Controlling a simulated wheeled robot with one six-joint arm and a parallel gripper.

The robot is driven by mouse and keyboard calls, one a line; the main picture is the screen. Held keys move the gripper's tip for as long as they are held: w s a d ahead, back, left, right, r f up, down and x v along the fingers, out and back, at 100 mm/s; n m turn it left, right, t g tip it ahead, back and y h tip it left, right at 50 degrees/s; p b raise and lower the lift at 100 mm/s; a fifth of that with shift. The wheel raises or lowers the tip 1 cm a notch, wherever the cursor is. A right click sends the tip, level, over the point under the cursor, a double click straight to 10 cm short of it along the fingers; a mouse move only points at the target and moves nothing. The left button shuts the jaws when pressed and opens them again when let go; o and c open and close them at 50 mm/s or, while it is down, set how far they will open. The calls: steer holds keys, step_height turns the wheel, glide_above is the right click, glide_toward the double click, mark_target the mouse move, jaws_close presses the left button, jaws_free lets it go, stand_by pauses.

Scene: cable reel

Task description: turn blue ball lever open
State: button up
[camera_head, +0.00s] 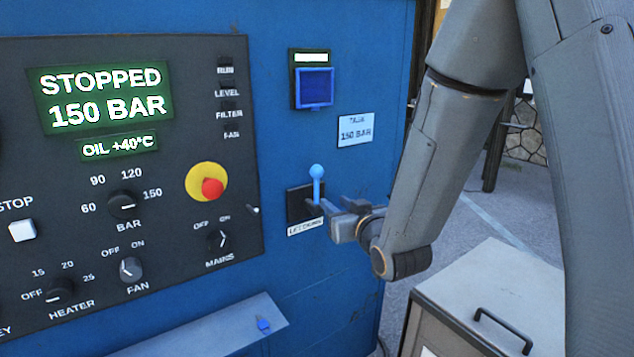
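The blue ball lever (317,184) stands upright on a dark square plate (296,206) on the blue cabinet wall, with its ball at the top. A small label sits under the plate; its text is partly hard to read. My gripper (326,206) is at the lever from the right, its fingers close to the lower part of the stem. From this view I cannot tell whether the fingers touch the stem or how far apart they are.
The control panel (170,260) with knobs, a red mushroom button (212,188) and a "STOPPED 150 BAR" display (102,96) is to the left. A blue-framed box (314,88) is above the lever. A grey ledge (215,325) and a handled cabinet (500,290) are below.

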mark_target(318, 183)
steer(key=shift+t+y, duration=0.6)
steer(key=shift+y, duration=0.1)
steer(key=w+a+r, duration=0.1)
steer(key=w, duration=0.1)
steer(key=w+a+p, duration=0.1)
steer(key=w+a, duration=0.1)
steer(key=w+a+r+p, duration=0.1)
steer(key=w+a, duration=0.1)
steer(key=w, duration=0.1)
steer(key=shift+w+r, duration=0.1)
steer(key=shift+r, duration=0.2)
steer(key=shift+d, duration=0.1)
jaws_close()
